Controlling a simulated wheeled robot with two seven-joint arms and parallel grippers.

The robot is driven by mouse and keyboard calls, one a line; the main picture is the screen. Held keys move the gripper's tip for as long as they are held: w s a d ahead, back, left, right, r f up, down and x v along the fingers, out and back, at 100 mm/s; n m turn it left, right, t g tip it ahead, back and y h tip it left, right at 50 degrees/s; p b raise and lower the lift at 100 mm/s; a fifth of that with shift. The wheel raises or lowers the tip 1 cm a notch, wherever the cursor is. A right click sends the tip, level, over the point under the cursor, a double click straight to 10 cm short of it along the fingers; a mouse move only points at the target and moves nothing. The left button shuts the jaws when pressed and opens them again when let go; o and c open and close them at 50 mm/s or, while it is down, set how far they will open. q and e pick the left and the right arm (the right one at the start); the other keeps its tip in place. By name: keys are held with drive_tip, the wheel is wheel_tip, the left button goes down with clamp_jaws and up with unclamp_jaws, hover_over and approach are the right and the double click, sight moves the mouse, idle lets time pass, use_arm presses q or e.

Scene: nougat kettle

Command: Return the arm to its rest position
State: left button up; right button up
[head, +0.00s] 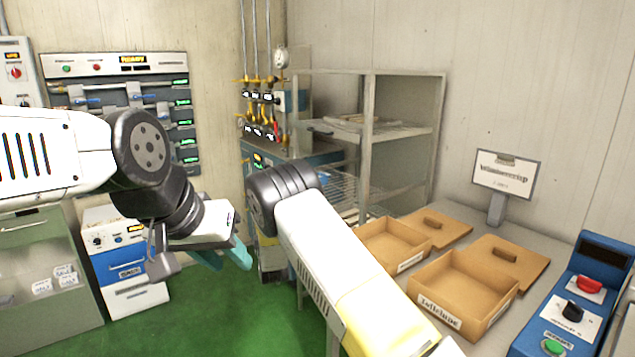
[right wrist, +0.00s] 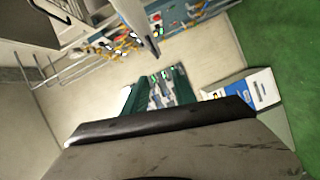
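My left arm comes in from the left in the head view. Its gripper (head: 229,259) hangs over the green floor, with teal fingers that look apart and nothing visible between them. My right arm reaches in from the bottom right, bent at a black joint in front of the wire shelf. The right gripper is hidden in the head view. In the right wrist view, the right gripper (right wrist: 155,90) shows two teal fingers spread apart, with nothing held between them.
A table at right holds two cardboard boxes (head: 484,318) (head: 418,262), a small sign (head: 505,172) and a blue button panel (head: 566,322). A metal shelf (head: 405,133) and gauged pipes stand behind. A white-blue cabinet (head: 126,262) and glass case (head: 45,318) stand left. Green floor is open between.

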drive_tip(key=s+d+r+m+g, duration=0.2)
drive_tip(key=s+d+r+m, duration=0.1)
drive_tip(key=d+r, duration=0.3)
drive_tip(key=s+d+r+m+g+h, duration=0.1)
drive_tip(key=s+d+r+m, duration=0.3)
drive_tip(key=d+r, duration=0.25)
drive_tip(key=s+d+r+m+g, duration=0.2)
drive_tip(key=s+d+r+m, duration=0.1)
drive_tip(key=d+r, duration=0.35)
drive_tip(key=s+d+r+m+g, duration=0.1)
drive_tip(key=s+d+r+m, duration=0.15)
drive_tip(key=s, duration=0.55)
drive_tip(key=s+d+r+m+g, duration=0.1)
drive_tip(key=s+d+r, duration=0.25)
drive_tip(key=s, duration=0.45)
drive_tip(key=s+d+f+m+g, duration=0.1)
drive_tip(key=s+d+m, duration=0.1)
drive_tip(key=s, duration=0.8)
drive_tip(key=s+d+f+m+g+h, duration=0.1)
drive_tip(key=s+d, duration=0.3)
drive_tip(key=s, duration=0.7)
drive_tip(key=shift+f+m+g, duration=0.55)
drive_tip(key=shift+m+g, duration=0.05)
drive_tip(key=shift+m, duration=0.15)
